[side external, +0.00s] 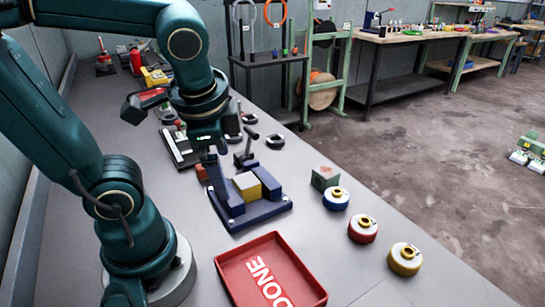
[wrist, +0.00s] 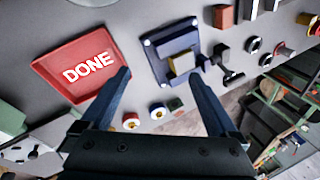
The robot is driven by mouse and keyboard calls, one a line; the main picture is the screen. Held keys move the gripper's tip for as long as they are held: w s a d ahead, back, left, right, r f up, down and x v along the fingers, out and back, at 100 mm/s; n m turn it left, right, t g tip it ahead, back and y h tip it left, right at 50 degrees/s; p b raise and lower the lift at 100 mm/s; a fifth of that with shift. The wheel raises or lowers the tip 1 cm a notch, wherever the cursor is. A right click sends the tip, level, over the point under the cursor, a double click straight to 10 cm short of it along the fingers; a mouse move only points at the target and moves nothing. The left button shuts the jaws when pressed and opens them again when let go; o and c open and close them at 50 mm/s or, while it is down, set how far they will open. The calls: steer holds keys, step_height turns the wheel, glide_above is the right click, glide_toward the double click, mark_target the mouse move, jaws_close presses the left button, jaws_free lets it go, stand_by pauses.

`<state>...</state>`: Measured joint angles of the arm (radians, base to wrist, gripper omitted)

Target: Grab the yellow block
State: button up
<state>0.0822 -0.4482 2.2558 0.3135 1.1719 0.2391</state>
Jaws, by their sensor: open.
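The yellow block (side external: 247,187) sits in a dark blue fixture (side external: 262,212) on the grey bench, between two raised blue walls. In the wrist view the yellow block (wrist: 181,64) lies in the blue fixture (wrist: 157,44), a little right of the midline between my fingers. My gripper (side external: 211,157) is above the bench, behind and left of the block in the side view, apart from it. In the wrist view my gripper (wrist: 158,77) has its two fingers wide apart, with nothing between them. Its fingertips are hard to make out in the side view.
A red DONE tray (side external: 312,297) lies nearer the side camera. Three white round parts with blue (side external: 336,199), red (side external: 363,229) and yellow (side external: 405,260) bases stand to the right, near a greenish block (side external: 325,178). A black toggle clamp (side external: 246,150) stands behind the fixture.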

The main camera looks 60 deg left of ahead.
steer(key=w+a+f+m+g+y, duration=0.1)
steer(key=w+a+m+g+y, duration=0.1)
steer(key=a+m+y, duration=0.15)
steer(key=m+y, duration=0.7)
steer(key=m, duration=0.3)
glide_toward(247, 181)
steer(key=x, duration=0.2)
steer(key=shift+w+a+n, duration=0.15)
steer(key=shift+a+n, duration=0.1)
steer(key=shift+a, duration=0.15)
steer(key=shift+f, duration=0.2)
steer(key=shift+x, duration=2.45)
jaws_close()
